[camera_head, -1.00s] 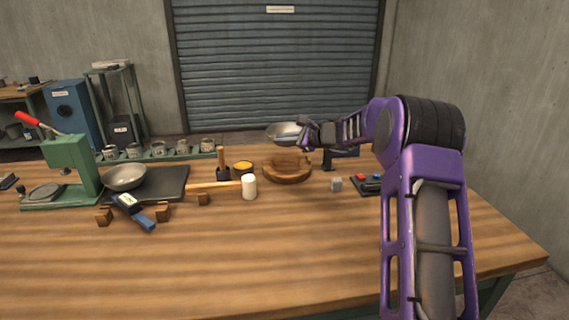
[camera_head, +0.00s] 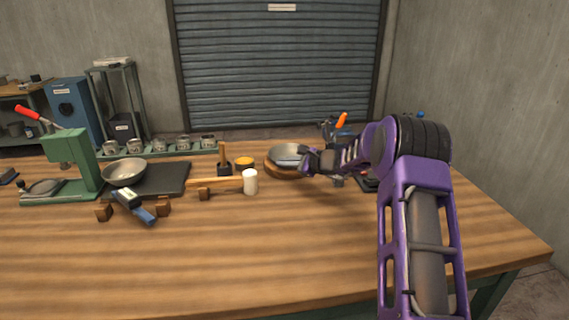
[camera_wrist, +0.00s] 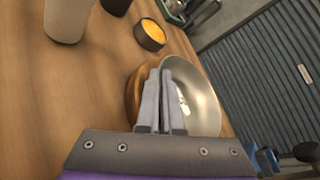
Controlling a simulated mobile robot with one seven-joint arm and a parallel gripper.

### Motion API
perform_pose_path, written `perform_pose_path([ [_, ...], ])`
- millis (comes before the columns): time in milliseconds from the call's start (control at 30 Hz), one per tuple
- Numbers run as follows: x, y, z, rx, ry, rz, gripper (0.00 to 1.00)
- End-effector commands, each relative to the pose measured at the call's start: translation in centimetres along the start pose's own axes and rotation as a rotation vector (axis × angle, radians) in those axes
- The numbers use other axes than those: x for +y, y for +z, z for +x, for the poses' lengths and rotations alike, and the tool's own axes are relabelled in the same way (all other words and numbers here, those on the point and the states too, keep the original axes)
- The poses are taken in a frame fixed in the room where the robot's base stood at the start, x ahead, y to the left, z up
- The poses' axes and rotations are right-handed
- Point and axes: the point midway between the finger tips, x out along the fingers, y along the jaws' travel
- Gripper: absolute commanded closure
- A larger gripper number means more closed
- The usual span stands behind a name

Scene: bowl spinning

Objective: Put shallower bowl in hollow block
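A shallow metal bowl (camera_head: 291,149) sits low over the round wooden hollow block (camera_head: 272,168). In the wrist view the bowl (camera_wrist: 205,98) covers much of the block (camera_wrist: 132,97). Whether it rests in the hollow or hovers just above cannot be told. My gripper (camera_head: 306,160) is shut on the bowl's near rim; in the wrist view its fingers (camera_wrist: 163,98) lie close together across that rim. A second metal bowl (camera_head: 125,171) stands on a dark slab at the left. The hollow is hidden under the held bowl.
A small yellow-filled pot (camera_head: 244,163), a mallet (camera_head: 223,162) and a white cylinder (camera_head: 250,182) stand left of the block. A tool with an orange handle (camera_head: 341,121) is behind my gripper. The front of the table (camera_head: 250,260) is clear.

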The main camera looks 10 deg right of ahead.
Motion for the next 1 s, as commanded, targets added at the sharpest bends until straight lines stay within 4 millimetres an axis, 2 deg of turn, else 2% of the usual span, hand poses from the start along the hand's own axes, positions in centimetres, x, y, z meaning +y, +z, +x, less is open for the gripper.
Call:
perform_pose_path([
  [133, 0.2, -0.3, 0.1, 0.000, -0.001, -0.001, 1.00],
  [200, 0.1, -0.2, 0.1, 0.000, 0.000, 0.000, 0.84],
  [233, 0.1, -0.2, 0.1, 0.000, 0.000, 0.000, 0.83],
  [600, -0.1, 0.1, -0.3, 0.001, 0.000, 0.000, 0.83],
  [733, -0.2, 0.0, -2.5, 0.002, -0.002, 0.000, 0.83],
  [1000, -0.2, 0.0, -8.4, 0.002, -0.003, 0.000, 0.83],
])
